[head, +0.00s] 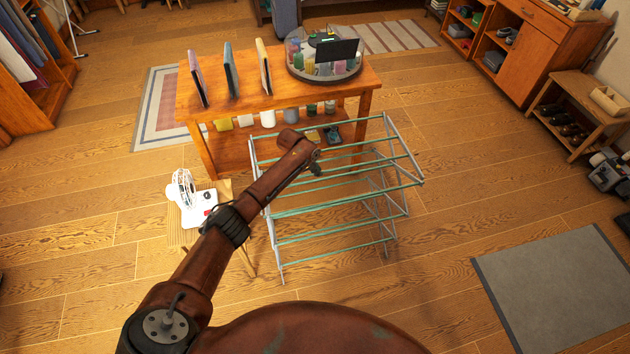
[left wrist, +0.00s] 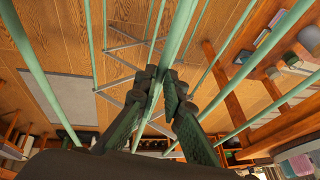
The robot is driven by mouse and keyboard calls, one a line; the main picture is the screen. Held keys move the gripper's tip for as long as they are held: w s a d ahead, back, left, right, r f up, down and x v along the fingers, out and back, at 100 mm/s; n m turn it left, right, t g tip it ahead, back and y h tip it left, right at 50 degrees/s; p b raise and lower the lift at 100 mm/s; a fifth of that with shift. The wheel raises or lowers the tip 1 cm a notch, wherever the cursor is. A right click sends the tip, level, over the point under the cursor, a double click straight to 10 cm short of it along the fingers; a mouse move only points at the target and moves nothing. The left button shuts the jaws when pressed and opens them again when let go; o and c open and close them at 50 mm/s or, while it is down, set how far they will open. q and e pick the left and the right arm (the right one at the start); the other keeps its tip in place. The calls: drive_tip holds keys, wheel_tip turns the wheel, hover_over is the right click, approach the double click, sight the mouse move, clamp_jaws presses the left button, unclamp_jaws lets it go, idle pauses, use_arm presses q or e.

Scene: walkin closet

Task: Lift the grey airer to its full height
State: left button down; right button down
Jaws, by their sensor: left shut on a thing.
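The grey airer (head: 338,206) stands on the wooden floor in the middle of the head view, in front of the wooden table. It has a grey metal frame and several green rails. My left arm reaches over it from the lower left. My left gripper (head: 315,167) is at the airer's upper part, partly hidden behind its own wrist. In the left wrist view, the fingers of my left gripper (left wrist: 165,88) are shut around a green rail (left wrist: 182,30) of the airer. My right gripper is not in view.
A wooden table (head: 300,88) with upright panels and a round clear case (head: 322,62) stands just behind the airer. A small stool (head: 180,232) with a white fan-like machine (head: 193,203) is at its left. A grey mat (head: 560,285) lies on open floor at right.

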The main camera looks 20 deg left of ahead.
use_arm(q)
wheel_tip(320, 180, up, 28)
drive_tip(key=p, duration=1.8)
drive_tip(key=shift+w, duration=0.2)
drive_tip(key=shift+f, duration=0.15)
drive_tip(key=c, duration=2)
unclamp_jaws()
drive_tip(key=shift+s+f, duration=0.1)
drive_tip(key=shift+f, duration=0.1)
drive_tip(key=v, duration=1.2)
drive_tip(key=shift+s+f, duration=0.1)
